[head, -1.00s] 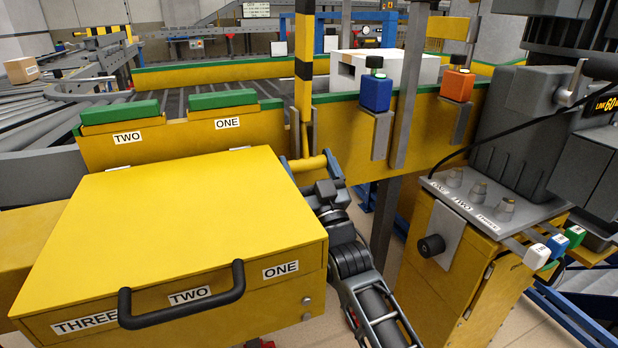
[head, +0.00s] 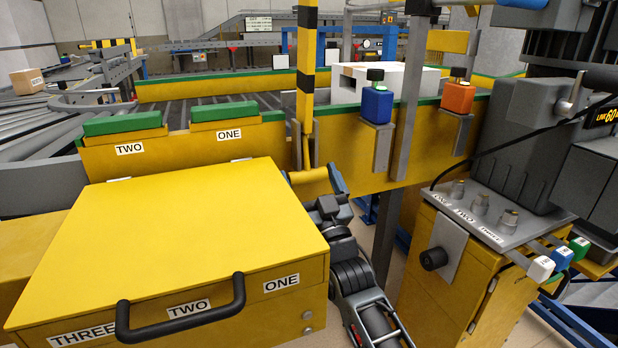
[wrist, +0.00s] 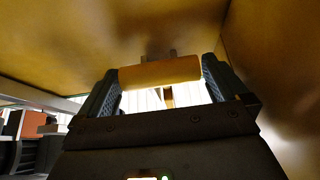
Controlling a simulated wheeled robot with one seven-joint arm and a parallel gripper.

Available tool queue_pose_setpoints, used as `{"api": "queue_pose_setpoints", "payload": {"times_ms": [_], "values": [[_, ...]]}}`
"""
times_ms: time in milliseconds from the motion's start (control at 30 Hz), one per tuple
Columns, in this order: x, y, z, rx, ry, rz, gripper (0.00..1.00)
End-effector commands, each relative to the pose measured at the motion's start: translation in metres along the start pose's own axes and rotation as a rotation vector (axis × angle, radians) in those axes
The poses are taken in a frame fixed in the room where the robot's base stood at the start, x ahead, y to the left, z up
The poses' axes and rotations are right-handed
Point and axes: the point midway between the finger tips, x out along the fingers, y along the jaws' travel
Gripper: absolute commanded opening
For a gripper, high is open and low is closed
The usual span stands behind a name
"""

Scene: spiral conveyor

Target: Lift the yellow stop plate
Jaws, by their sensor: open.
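The stop plate appears to be the upright yellow and black striped bar (head: 307,75), standing at the conveyor's front wall. A yellow crossbar (head: 309,175) sits at its lower end; I cannot clearly see how the two join. My gripper (head: 312,177) is at this crossbar, with a finger near each end. In the wrist view the yellow crossbar (wrist: 160,72) lies between the two dark fingers of my open gripper (wrist: 160,82). I cannot tell whether either finger touches it.
A large yellow box (head: 180,225) with a black handle stands close left of my arm. A yellow control cabinet (head: 450,270) stands to the right. A blue block (head: 377,104) and an orange block (head: 458,97) are mounted on the conveyor wall (head: 420,130).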

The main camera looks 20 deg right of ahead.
Motion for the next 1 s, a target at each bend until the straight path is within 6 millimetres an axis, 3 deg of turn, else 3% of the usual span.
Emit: {"api": "queue_pose_setpoints", "payload": {"times_ms": [433,1000], "values": [[-0.065,0.000,0.000,0.000,-0.002,0.000,1.00],[-0.072,0.000,0.001,0.000,-0.001,0.000,1.00]]}}
